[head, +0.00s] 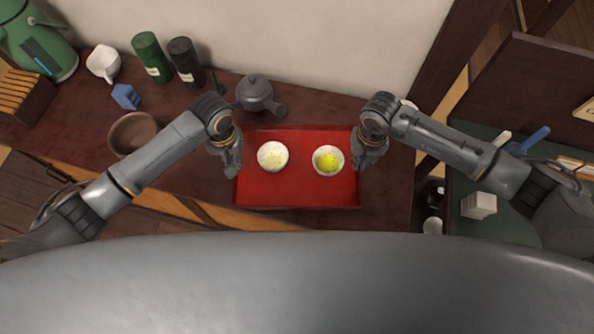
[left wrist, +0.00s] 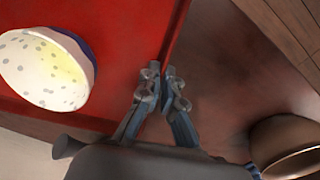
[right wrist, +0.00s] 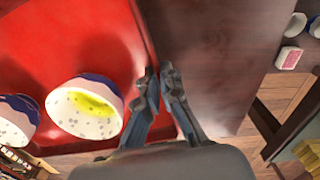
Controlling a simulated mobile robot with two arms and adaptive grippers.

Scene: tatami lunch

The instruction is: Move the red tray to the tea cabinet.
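The red tray (head: 300,195) is over the dark wooden top with the tea things, which looks like the tea cabinet (head: 390,205). It looks level; I cannot tell whether it touches the top. Two bowls stand on it, a pale one (head: 272,157) and one with yellow-green contents (head: 328,159). My left gripper (head: 233,172) is at the tray's left rim, its fingers closed about the rim in the left wrist view (left wrist: 160,78). My right gripper (head: 360,162) is at the right rim, its fingers closed there in the right wrist view (right wrist: 159,75).
A dark teapot (head: 254,93) stands close behind the tray. A brown bowl (head: 132,133), a green canister (head: 150,55), a black canister (head: 185,60) and a white pourer (head: 103,63) are to the left. A wall (head: 310,40) rises behind. Bare wood lies right of the tray.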

